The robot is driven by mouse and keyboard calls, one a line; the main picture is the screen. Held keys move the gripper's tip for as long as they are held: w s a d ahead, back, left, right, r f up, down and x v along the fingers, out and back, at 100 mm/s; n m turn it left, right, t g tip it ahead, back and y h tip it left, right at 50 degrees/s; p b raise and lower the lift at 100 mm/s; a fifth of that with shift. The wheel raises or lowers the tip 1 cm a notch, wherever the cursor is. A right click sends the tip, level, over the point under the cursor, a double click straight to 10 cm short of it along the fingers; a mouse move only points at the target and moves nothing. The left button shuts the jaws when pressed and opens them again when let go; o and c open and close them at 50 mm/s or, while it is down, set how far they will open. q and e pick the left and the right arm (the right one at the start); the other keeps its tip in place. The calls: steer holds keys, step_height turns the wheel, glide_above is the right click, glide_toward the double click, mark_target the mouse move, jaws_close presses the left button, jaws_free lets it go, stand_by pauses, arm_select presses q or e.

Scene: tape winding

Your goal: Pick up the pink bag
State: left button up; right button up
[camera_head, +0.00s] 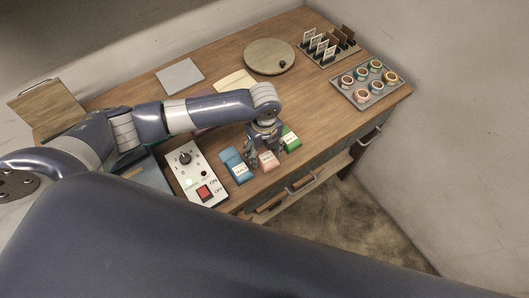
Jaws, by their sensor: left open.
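The pink bag (268,161) lies near the front edge of the wooden desk, between a blue bag (236,166) on its left and a green bag (291,141) on its right. It has a white label, and its far part is hidden under my gripper. My left gripper (258,156) points down over the pink bag's far end. It is open, and one finger shows at the bag's left side, near the blue bag. I cannot tell whether the fingers touch the bag. My right gripper is not in view.
A white control box (196,172) with a knob and red switch stands left of the bags. A round wooden turntable (270,56), a grey plate (180,75), a tray of tape rolls (368,99) and a card rack (328,60) stand farther back. An open drawer (300,188) juts out below the front edge.

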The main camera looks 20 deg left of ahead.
arm_select(q)
steer(key=shift+w+f, duration=0.1)
steer(key=c, duration=0.8)
